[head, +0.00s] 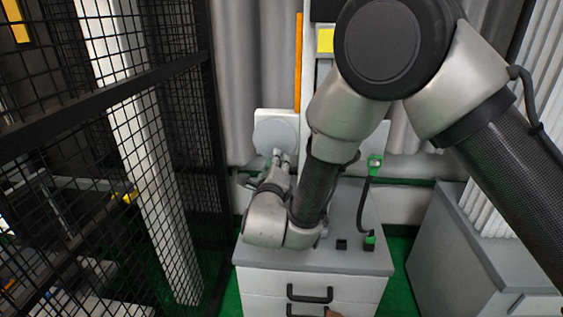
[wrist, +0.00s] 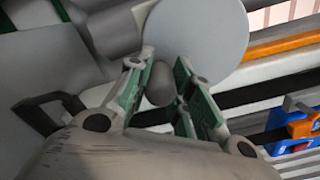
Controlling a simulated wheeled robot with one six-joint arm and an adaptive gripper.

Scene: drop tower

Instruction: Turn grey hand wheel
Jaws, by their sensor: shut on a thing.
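The grey hand wheel (head: 274,134) is a pale round disc on a white panel behind the cabinet. It also shows as a large disc at the top of the wrist view (wrist: 205,32). My gripper (head: 281,157) is at the lower part of the wheel in the head view, partly hidden by my arm. In the wrist view my gripper (wrist: 164,65) has its green-padded fingers on either side of a rounded grey knob (wrist: 160,88), the wheel's handle, and is shut on it. Where the knob joins the disc is not clear.
A grey-topped cabinet (head: 358,252) with black drawer handles stands below my arm. A green-ended black cable (head: 366,200) rises from its top at the right. A black mesh fence (head: 165,150) closes the left side. Another grey cabinet (head: 470,260) stands at the right.

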